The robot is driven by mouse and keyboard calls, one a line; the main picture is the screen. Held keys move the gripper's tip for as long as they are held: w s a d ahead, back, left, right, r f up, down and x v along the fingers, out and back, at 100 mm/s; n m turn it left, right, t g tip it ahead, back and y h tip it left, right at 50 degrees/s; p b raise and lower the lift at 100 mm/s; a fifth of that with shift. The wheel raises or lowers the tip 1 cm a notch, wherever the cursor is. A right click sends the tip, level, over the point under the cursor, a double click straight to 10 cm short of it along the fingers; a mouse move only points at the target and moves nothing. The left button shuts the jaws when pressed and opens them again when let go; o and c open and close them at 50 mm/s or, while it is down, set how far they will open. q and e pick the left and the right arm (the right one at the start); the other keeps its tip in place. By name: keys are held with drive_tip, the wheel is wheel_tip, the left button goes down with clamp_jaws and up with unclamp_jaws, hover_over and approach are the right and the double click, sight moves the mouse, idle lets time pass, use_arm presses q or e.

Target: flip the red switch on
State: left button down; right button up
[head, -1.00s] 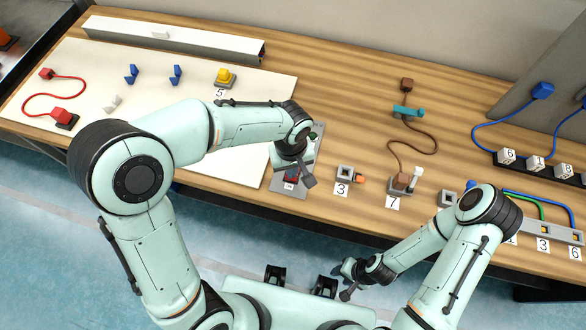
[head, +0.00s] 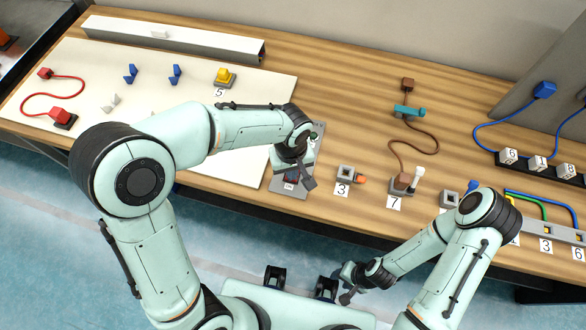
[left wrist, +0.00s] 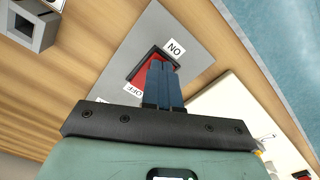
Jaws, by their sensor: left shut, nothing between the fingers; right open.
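The red switch (left wrist: 137,69) is a rocker in a black frame on a grey plate (left wrist: 113,77), between an ON label (left wrist: 175,48) and an OFF label (left wrist: 133,91). My left gripper (left wrist: 160,68) is shut and empty, with its blue fingertips over the switch, nearer its ON end. They hide part of the rocker; I cannot tell whether they touch it or which way it is tilted. In the head view the grey plate (head: 278,186) lies at the table's front edge, mostly under my left arm. My right gripper (head: 347,297) is open in front of the table, away from the switch.
A grey socket block (head: 346,172) marked 3 and a brown plug block (head: 402,185) marked 7 stand right of the plate. A white board (head: 165,85) with a yellow button (head: 224,76) lies to the left. Bare wood lies behind the plate.

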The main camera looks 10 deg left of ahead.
use_arm(q)
wheel_tip(320, 180, up, 7)
drive_tip(key=p, duration=0.3)
drive_tip(key=shift+p, duration=0.3)
use_arm(e)
drive_tip(key=w+r, duration=0.1)
drive_tip(key=r, duration=0.1)
drive_tip(key=w+r, duration=0.2)
drive_tip(key=shift+w+r, duration=0.1)
drive_tip(key=shift+r, duration=0.15)
use_arm(q)
drive_tip(key=shift+f, duration=0.1)
